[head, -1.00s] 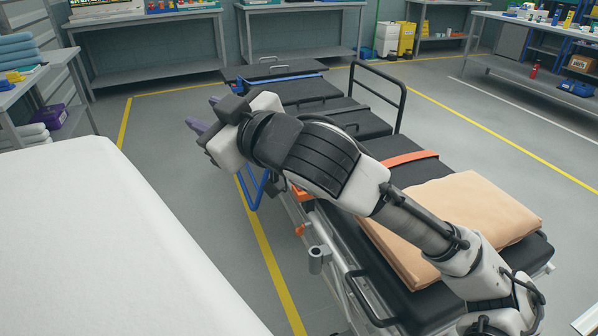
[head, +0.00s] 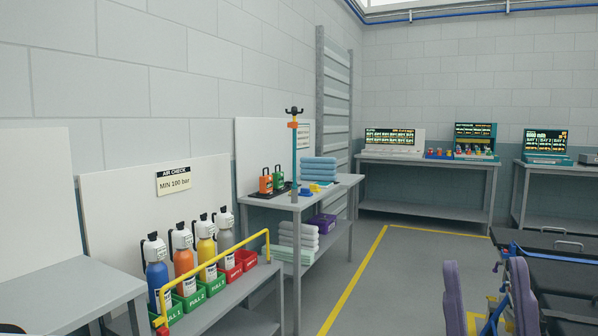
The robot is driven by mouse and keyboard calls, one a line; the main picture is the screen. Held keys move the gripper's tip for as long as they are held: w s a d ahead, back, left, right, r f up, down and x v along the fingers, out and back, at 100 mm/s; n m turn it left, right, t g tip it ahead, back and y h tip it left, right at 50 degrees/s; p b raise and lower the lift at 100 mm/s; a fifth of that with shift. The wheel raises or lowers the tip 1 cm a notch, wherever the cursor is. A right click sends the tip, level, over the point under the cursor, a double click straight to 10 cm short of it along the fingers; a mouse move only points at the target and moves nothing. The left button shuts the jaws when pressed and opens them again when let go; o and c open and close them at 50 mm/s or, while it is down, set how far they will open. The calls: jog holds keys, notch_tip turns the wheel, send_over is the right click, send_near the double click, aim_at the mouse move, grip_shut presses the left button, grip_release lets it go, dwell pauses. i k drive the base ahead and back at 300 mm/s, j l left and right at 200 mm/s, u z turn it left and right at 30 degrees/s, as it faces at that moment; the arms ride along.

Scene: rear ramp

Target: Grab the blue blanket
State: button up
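Several folded light-blue blankets (head: 318,170) lie in a neat stack on the top of a grey two-level table (head: 345,181), near the middle of the head view. My gripper (head: 484,265) shows at the lower right as two upright purple fingers, set wide apart. No held thing shows between them; floor and part of a stretcher show through the gap. The gripper is well to the right of the blanket stack in the picture and apart from it. The rest of my arm is out of view.
Gas cylinders (head: 205,248) stand behind a yellow rail (head: 215,262). The floor (head: 395,275) is clear.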

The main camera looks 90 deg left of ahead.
aim_at(318, 169)
jog(key=i+u, duration=0.1)
jog(key=u, duration=2.55)
jog(key=l, duration=0.6)
jog(key=u, duration=0.05)
